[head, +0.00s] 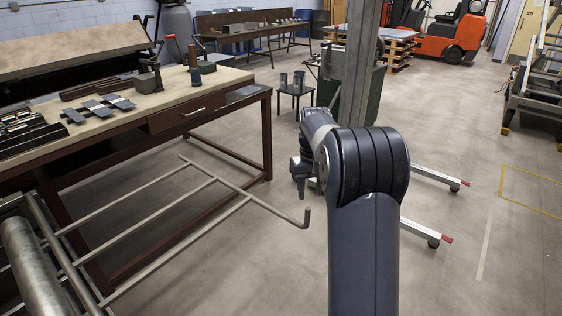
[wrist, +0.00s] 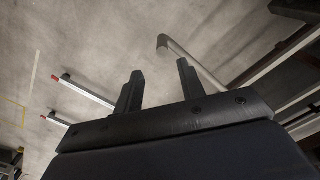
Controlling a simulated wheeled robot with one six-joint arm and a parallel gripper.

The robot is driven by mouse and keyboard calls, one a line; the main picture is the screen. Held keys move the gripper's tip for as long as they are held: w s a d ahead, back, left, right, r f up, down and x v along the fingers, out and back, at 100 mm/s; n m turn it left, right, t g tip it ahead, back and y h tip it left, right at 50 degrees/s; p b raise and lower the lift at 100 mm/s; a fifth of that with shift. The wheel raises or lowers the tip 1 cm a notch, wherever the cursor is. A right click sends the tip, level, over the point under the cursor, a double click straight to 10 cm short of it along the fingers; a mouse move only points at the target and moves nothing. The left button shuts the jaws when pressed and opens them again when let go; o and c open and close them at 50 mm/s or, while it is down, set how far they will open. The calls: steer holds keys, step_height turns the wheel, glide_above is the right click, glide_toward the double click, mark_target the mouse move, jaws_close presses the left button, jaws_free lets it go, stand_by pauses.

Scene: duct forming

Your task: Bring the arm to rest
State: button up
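My arm (head: 365,215) rises at the lower middle of the head view and bends at a rounded dark joint. In the wrist view my gripper (wrist: 160,68) shows two dark fingers standing well apart. It is open, with nothing between the fingers. Beyond them are the grey concrete floor (wrist: 95,45) and a pale bar. No object touches the fingers.
A workbench (head: 215,82) with metal parts stands at the left. A pipe rack (head: 215,180) juts out below it, its upturned end (head: 306,218) near my arm. A metal post (head: 357,65) stands behind my arm, with red-tipped legs (head: 440,178) at right. A forklift (head: 452,30) is farther back.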

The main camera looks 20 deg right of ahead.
mark_target(307, 217)
step_height(307, 217, down, 10)
steer(key=shift+a+f+p, duration=0.1)
steer(key=shift+p, duration=0.45)
steer(key=shift+s+a+f, duration=0.1)
steer(key=shift+a+f, duration=0.05)
steer(key=shift+f, duration=0.1)
steer(key=shift+s+a, duration=0.45)
steer(key=shift+a, duration=0.2)
steer(key=shift+a+r, duration=0.1)
steer(key=shift+r, duration=0.1)
